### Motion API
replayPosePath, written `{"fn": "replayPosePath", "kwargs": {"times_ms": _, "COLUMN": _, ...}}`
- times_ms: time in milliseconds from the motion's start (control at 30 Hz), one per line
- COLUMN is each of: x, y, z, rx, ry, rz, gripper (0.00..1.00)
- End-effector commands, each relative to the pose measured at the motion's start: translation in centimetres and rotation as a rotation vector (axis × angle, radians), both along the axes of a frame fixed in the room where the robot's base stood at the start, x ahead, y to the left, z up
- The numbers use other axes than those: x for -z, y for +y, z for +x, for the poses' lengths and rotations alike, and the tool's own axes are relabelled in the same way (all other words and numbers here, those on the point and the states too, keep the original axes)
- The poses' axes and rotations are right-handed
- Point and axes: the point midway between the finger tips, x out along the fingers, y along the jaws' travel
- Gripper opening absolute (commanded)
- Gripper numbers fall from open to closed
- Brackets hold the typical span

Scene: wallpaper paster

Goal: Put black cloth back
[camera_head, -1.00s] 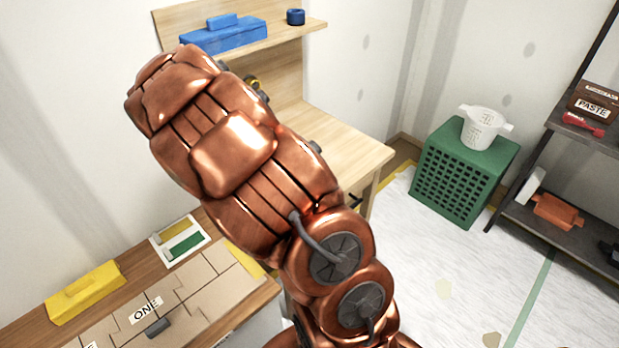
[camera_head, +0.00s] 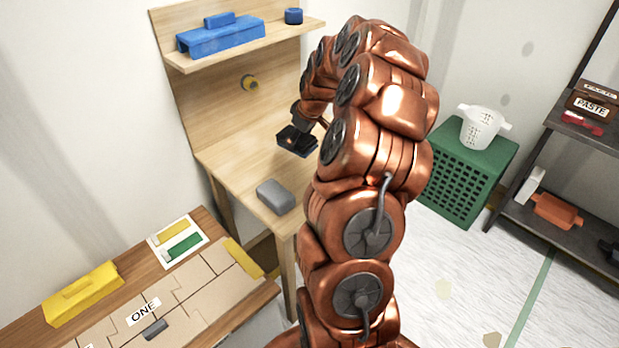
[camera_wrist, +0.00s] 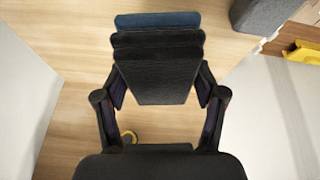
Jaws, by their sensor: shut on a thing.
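The black cloth (camera_wrist: 158,75) is a dark folded slab between the two fingers of my gripper (camera_wrist: 167,88) in the wrist view. My gripper is shut on its two sides. In the head view the dark cloth (camera_head: 297,141) is at or just above the wooden table (camera_head: 240,165), left of my arm. I cannot tell whether it touches the tabletop. A dark blue strip (camera_wrist: 157,20) shows beyond the cloth's far edge in the wrist view. My arm hides part of the table's right side.
A grey block (camera_head: 276,196) sits near the table's front edge. A shelf above holds a blue tool (camera_head: 220,37) and a blue roll (camera_head: 293,16). A green crate (camera_head: 462,165) with a white bucket (camera_head: 482,127) stands right.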

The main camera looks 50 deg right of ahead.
Motion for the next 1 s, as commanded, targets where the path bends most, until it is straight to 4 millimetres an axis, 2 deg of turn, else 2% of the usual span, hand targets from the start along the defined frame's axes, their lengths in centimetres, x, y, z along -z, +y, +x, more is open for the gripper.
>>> {"fn": "replayPosePath", "kwargs": {"times_ms": 100, "x": 0.9, "y": -0.7, "z": -2.4, "rx": 0.038, "ry": 0.006, "rz": 0.052, "gripper": 0.34}}
{"fn": "replayPosePath", "kwargs": {"times_ms": 233, "x": 1.3, "y": -1.0, "z": -3.6, "rx": 0.054, "ry": 0.01, "rz": 0.075, "gripper": 0.34}}
{"fn": "replayPosePath", "kwargs": {"times_ms": 667, "x": 1.7, "y": -1.1, "z": -3.8, "rx": 0.058, "ry": 0.01, "rz": 0.077, "gripper": 0.34}}
{"fn": "replayPosePath", "kwargs": {"times_ms": 767, "x": 2.7, "y": -1.1, "z": -3.7, "rx": 0.058, "ry": 0.009, "rz": 0.078, "gripper": 0.34}}
{"fn": "replayPosePath", "kwargs": {"times_ms": 1000, "x": 6.4, "y": -1.1, "z": -3.8, "rx": 0.059, "ry": 0.011, "rz": 0.078, "gripper": 0.34}}
